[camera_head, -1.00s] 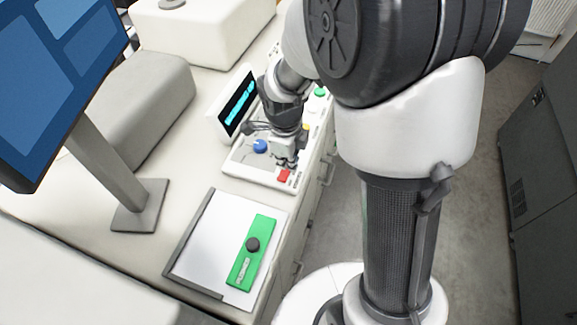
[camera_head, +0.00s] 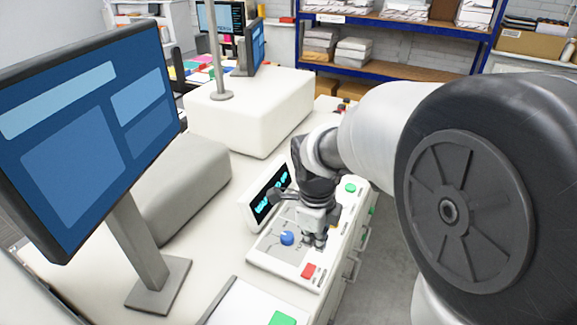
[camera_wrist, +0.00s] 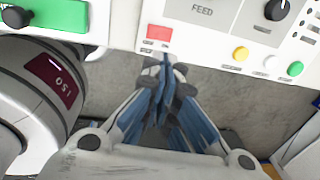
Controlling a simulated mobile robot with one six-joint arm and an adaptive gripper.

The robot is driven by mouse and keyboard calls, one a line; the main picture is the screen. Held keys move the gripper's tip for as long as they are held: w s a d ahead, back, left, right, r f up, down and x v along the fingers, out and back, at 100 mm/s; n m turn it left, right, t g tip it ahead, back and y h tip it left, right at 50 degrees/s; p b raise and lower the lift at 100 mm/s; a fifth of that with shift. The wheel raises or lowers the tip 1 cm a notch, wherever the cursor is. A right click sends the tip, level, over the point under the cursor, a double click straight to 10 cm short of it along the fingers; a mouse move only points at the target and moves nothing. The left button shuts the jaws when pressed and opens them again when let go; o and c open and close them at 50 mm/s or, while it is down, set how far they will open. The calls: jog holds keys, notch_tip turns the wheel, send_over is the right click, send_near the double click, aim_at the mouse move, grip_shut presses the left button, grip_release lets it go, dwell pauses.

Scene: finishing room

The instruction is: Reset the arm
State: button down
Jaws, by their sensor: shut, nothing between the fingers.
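I cannot tell whether the fingers touch anything. The panel's lit display (camera_head: 270,205) stands behind the gripper.
A large monitor (camera_head: 90,130) stands at left on the bench. Grey and white machine housings (camera_head: 250,105) lie behind. A green block with a black knob (camera_wrist: 50,14) is at the wrist view's upper left. Blue shelving (camera_head: 400,72) stands at the back. Floor (camera_head: 385,270) is open right of the bench.

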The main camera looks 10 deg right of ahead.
jog(key=s+f+n+t+b, duration=0.2)
jog(key=s+n+b, duration=0.9)
jog(key=s+n, duration=0.7)
jog(key=d+n+t, duration=0.1)
jog(key=n, duration=0.6)
jog(key=shift+s+t+y+b, duration=0.3)
jog(key=shift+s+y, duration=0.1)
